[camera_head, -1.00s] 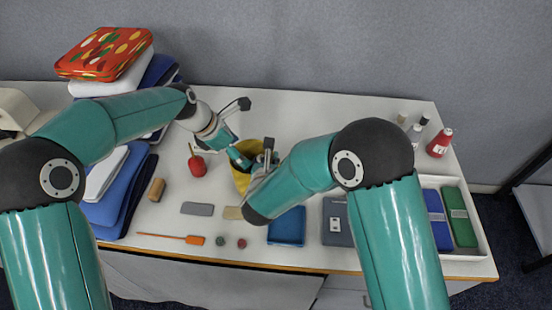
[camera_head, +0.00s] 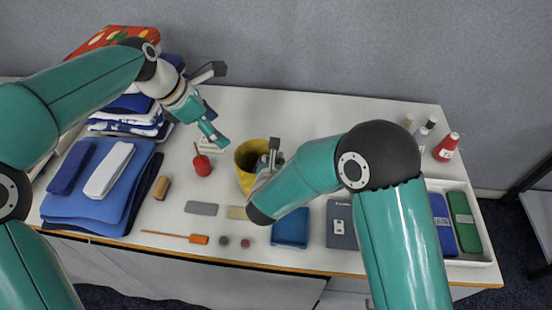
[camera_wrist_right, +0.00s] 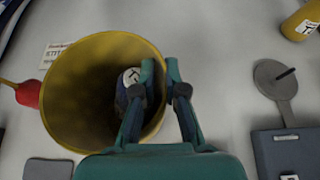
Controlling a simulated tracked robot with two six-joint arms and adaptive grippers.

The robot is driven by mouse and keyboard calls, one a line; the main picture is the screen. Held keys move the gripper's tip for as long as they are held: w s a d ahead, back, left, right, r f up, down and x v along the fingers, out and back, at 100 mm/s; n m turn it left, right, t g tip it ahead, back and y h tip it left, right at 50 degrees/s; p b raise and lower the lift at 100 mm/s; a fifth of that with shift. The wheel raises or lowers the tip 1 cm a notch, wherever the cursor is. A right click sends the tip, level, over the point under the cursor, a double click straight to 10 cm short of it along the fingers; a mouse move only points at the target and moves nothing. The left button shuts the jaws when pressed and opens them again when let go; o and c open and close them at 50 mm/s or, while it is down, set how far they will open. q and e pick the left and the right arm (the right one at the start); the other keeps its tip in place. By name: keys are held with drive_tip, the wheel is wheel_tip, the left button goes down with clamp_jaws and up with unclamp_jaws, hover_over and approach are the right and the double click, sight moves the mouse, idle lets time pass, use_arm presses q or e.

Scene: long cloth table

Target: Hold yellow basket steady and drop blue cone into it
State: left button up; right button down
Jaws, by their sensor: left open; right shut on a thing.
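The yellow basket (camera_head: 243,165) stands upright in the middle of the table; its wide mouth (camera_wrist_right: 62,85) faces the right wrist camera. My right gripper (camera_head: 273,152) is shut on the basket's right rim, with one finger inside and one outside, as the right wrist view shows (camera_wrist_right: 159,68). A dark blue thing with a white label (camera_wrist_right: 131,78), seemingly the blue cone, lies inside the basket, partly hidden by the inner finger. My left gripper (camera_head: 214,103) is open and empty, above the table up and left of the basket, not touching it.
A red object with a stick (camera_head: 202,164) stands left of the basket. Folded blue cloths (camera_head: 92,200) are stacked at left. A blue tray (camera_head: 290,228), a grey box (camera_head: 341,225) and a white tray (camera_head: 482,256) lie front right. Behind the basket the table is clear.

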drive_tip(key=c, duration=1.2)
unclamp_jaws()
drive_tip(key=shift+o, duration=0.2)
